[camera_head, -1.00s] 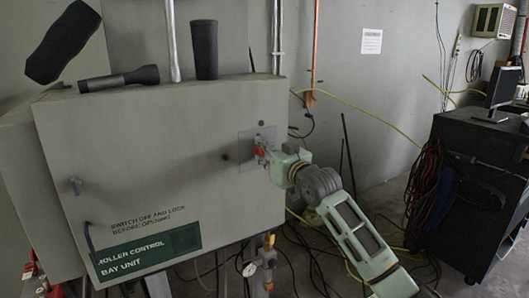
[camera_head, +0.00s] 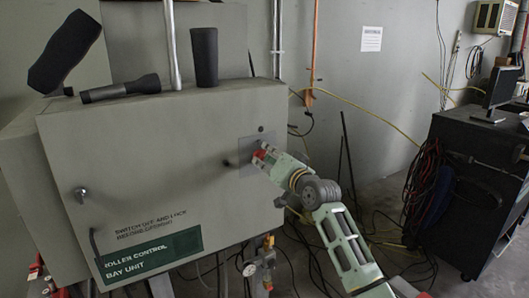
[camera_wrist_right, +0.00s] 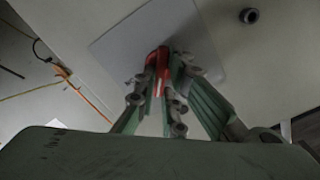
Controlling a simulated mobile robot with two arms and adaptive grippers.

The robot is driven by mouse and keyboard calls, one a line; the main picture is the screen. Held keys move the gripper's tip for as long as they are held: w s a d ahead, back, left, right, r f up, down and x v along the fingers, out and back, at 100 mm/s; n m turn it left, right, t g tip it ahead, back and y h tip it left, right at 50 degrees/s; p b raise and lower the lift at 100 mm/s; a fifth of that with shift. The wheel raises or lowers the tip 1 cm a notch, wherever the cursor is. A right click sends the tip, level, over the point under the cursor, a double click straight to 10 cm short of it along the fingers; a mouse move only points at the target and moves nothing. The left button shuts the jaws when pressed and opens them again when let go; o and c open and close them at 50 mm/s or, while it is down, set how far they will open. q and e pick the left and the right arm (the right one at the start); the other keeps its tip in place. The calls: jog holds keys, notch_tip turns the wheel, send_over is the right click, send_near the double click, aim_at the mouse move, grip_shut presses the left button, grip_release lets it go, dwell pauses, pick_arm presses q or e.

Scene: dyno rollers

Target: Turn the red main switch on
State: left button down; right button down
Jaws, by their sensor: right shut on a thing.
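The red main switch (camera_head: 259,156) sits on a grey square plate (camera_head: 249,148) at the right side of the front of a grey control cabinet (camera_head: 150,140). In the right wrist view the red switch handle (camera_wrist_right: 160,68) stands between the fingers, over the pale plate (camera_wrist_right: 115,45). My right gripper (camera_head: 263,158) is at the switch, its fingers closed on the handle; it also shows in the right wrist view (camera_wrist_right: 162,88). The fingers hide part of the handle. My left gripper is not in view.
A black flashlight (camera_head: 120,87), a dark cup (camera_head: 204,56) and a dark cylindrical object (camera_head: 66,50) are on or above the cabinet top. A latch knob (camera_head: 81,194) is on its left front. A black cart (camera_head: 465,185) and loose cables stand at right.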

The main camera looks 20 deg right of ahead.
jog(key=m+p, duration=0.2)
jog(key=m, duration=0.3)
jog(key=f+m+p, duration=0.1)
jog(key=m+p, duration=0.2)
jog(key=m, duration=0.2)
jog(key=shift+a+f, duration=0.1)
jog(key=shift+f, duration=0.1)
jog(key=shift+m, duration=0.3)
jog(key=c, duration=2)
grip_release()
jog(key=shift+o, duration=0.8)
jog(key=shift+a+r, duration=0.1)
jog(key=shift+r, duration=0.1)
